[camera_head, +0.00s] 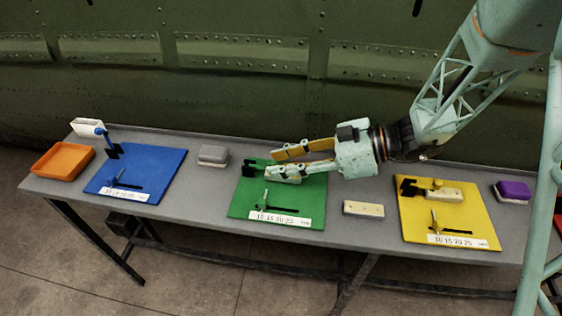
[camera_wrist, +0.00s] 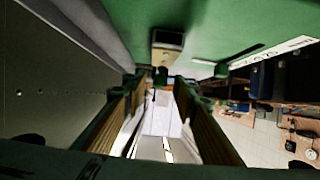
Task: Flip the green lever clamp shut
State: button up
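The green board (camera_head: 310,207) lies on the middle of the bench. The green lever clamp (camera_head: 248,169) shows as a dark base at the board's upper left; its lever is mostly hidden by my fingers, so I cannot tell its angle. My gripper (camera_head: 270,164) points left over the board, its two fingers apart, with the tips close to the clamp. In the wrist view my gripper (camera_wrist: 161,78) has a gap between its fingers. A small dark piece shows between the tips there, too unclear to name. Contact with the lever cannot be told.
A blue board (camera_head: 150,165) with its clamp is at left, beside an orange tray (camera_head: 62,160). A yellow board (camera_head: 465,218) with its clamp is at right. A grey block (camera_head: 213,155), a beige block (camera_head: 363,209) and a purple block (camera_head: 513,190) lie between or beside boards. The fuselage wall (camera_head: 230,95) stands behind.

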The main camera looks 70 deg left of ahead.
jog(key=v, duration=1.2)
dwell(0.4)
dwell(0.6)
